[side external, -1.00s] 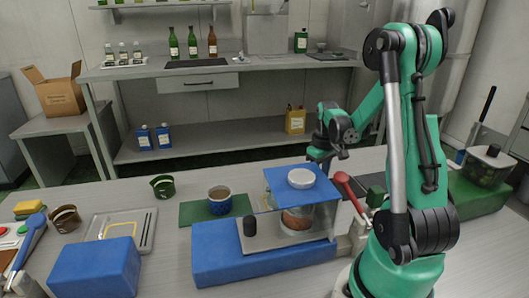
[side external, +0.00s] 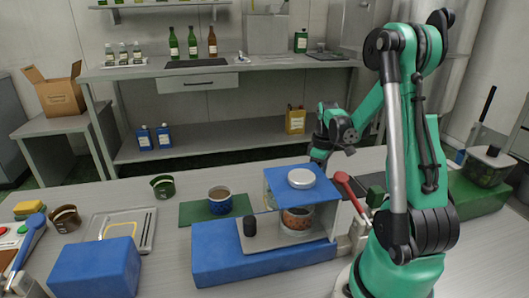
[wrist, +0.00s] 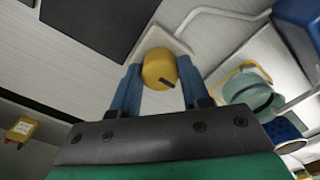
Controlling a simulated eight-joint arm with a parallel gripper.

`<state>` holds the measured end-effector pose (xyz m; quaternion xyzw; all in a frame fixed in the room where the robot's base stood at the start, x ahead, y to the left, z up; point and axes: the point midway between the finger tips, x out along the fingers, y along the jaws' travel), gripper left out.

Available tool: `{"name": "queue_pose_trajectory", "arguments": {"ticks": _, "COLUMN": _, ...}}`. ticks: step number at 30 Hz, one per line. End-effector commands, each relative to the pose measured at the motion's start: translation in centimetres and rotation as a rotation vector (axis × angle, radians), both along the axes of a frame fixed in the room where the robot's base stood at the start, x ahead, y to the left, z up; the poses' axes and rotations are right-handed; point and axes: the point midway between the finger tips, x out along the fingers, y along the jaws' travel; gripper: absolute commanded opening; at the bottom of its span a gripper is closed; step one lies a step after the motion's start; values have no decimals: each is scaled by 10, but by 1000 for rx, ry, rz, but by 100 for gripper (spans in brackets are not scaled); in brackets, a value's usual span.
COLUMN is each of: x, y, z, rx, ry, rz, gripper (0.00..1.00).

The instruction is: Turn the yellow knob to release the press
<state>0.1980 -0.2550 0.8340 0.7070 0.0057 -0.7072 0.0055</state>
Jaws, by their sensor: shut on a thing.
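The yellow knob (wrist: 159,66) has a dark mark on its lower right and sits on a pale plate (wrist: 178,43) in the wrist view. My gripper (wrist: 158,80) has its two blue fingers on either side of the knob, shut on it. In the side external view my gripper (side external: 322,158) is behind the press (side external: 264,263), and its fingertips and the knob are hidden. The press has a blue base, a blue upper plate with a pale round disc, and a jar (side external: 297,218) with reddish-brown contents beneath.
A red-handled lever (side external: 343,180) stands right of the press, close to my arm. A blue block (side external: 95,268) lies at front left. A green box (side external: 470,194) is at the right.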

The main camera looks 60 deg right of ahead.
Motion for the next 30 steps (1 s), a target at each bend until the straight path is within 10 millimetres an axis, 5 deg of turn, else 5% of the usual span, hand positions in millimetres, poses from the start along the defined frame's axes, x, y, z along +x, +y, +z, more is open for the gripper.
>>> {"name": "queue_pose_trajectory", "arguments": {"ticks": 5, "x": 0, "y": 0, "z": 0, "rx": 0, "ry": 0, "rz": 1, "gripper": 0}}
{"name": "queue_pose_trajectory", "arguments": {"ticks": 6, "x": 0, "y": 0, "z": 0, "rx": 0, "ry": 0, "rz": 1, "gripper": 46}}
{"name": "queue_pose_trajectory", "arguments": {"ticks": 9, "x": 0, "y": 0, "z": 0, "rx": 0, "ry": 0, "rz": 0, "gripper": 73}}
{"name": "queue_pose_trajectory", "arguments": {"ticks": 20, "x": 0, "y": 0, "z": 4, "rx": 0, "ry": 0, "rz": 0, "gripper": 73}}
{"name": "queue_pose_trajectory", "arguments": {"ticks": 30, "x": 0, "y": 0, "z": 46, "rx": 0, "ry": 0, "rz": 0, "gripper": 73}}
